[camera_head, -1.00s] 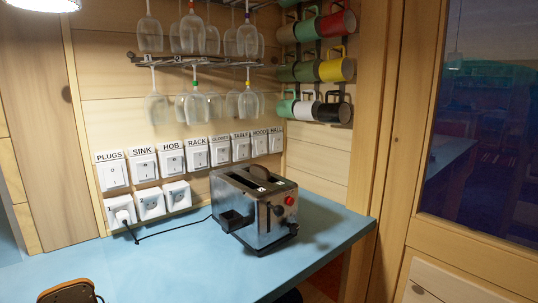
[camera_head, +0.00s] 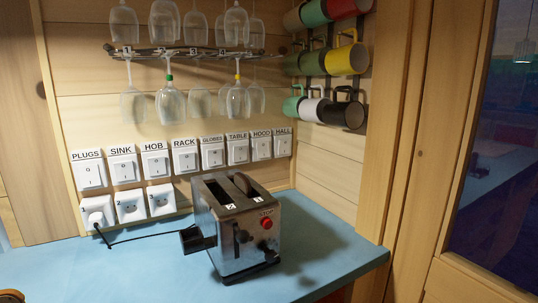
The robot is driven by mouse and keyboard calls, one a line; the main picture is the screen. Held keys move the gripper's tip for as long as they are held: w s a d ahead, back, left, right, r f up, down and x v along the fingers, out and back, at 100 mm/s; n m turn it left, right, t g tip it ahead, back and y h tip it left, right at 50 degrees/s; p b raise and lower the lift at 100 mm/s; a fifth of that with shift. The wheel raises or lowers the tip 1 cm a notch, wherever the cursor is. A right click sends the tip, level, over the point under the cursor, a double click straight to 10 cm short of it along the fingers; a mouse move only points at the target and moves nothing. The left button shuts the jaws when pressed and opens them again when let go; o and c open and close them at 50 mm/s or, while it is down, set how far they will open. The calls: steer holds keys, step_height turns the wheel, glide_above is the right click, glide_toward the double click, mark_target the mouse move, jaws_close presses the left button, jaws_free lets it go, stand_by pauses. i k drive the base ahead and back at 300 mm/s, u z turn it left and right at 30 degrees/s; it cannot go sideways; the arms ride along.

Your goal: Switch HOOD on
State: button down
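A row of white labelled wall switches runs along the wood wall above the blue counter. The HOOD switch (camera_head: 261,149) is second from the right, between TABLE (camera_head: 238,152) and HALL (camera_head: 282,144). Its label sits just above its rocker. It is too small to tell which way the HOOD rocker is tipped. My gripper is not in view.
A metal toaster (camera_head: 240,228) with a red STOP button stands on the blue counter (camera_head: 330,243) below the switches. Wine glasses (camera_head: 198,100) hang from a rack above them. Mugs (camera_head: 345,112) hang at the right. Sockets (camera_head: 130,205) with a plugged black cord sit lower left.

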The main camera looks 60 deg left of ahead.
mark_target(262, 147)
steer(key=u, duration=0.4)
steer(key=i, duration=0.8)
steer(key=u, duration=1.35)
steer(key=i, duration=0.55)
steer(key=u, duration=0.6)
